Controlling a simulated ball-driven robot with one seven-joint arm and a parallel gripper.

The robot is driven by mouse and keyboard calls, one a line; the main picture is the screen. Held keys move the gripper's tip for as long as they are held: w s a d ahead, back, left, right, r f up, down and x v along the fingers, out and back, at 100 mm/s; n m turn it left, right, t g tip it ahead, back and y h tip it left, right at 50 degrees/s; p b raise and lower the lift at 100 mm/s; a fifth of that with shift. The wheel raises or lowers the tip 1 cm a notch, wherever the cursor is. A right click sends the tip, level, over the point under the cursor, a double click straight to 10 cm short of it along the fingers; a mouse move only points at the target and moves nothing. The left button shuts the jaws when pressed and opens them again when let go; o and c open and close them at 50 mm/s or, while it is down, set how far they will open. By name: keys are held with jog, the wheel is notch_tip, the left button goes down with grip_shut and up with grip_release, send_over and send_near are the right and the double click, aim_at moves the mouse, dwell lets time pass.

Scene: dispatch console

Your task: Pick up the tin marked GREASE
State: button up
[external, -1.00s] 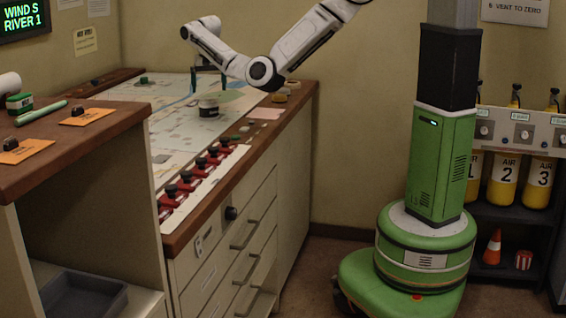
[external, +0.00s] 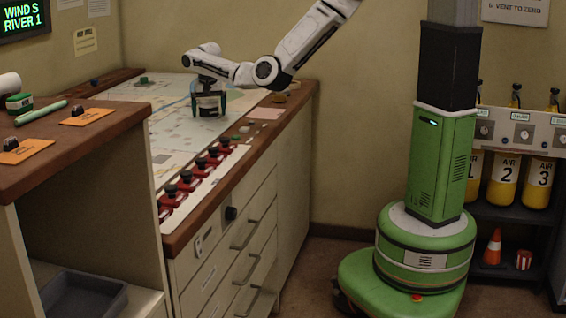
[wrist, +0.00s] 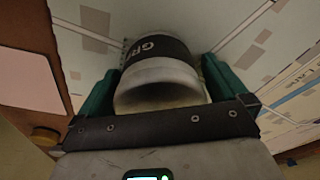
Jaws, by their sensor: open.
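The tin (wrist: 158,77) is a pale cylinder with a dark band; the letters "GR" show on the band in the wrist view. It stands on the map-covered console top, and in the external view the tin (external: 208,104) is mostly hidden by my gripper. My gripper (external: 209,112) is lowered around it, pointing down. In the wrist view, the green fingers of my gripper (wrist: 158,88) are open, one on each side of the tin. I cannot tell whether either finger touches it.
A row of red-based switches (external: 200,170) lines the console's front. A pink paper (external: 266,113) and a round tan object (external: 279,98) lie near the right edge. The map (external: 175,120) is mostly clear around the tin.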

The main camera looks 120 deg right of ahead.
jog(key=c, duration=1.1)
jog(key=shift+c, duration=0.2)
jog(key=shift+r, duration=0.1)
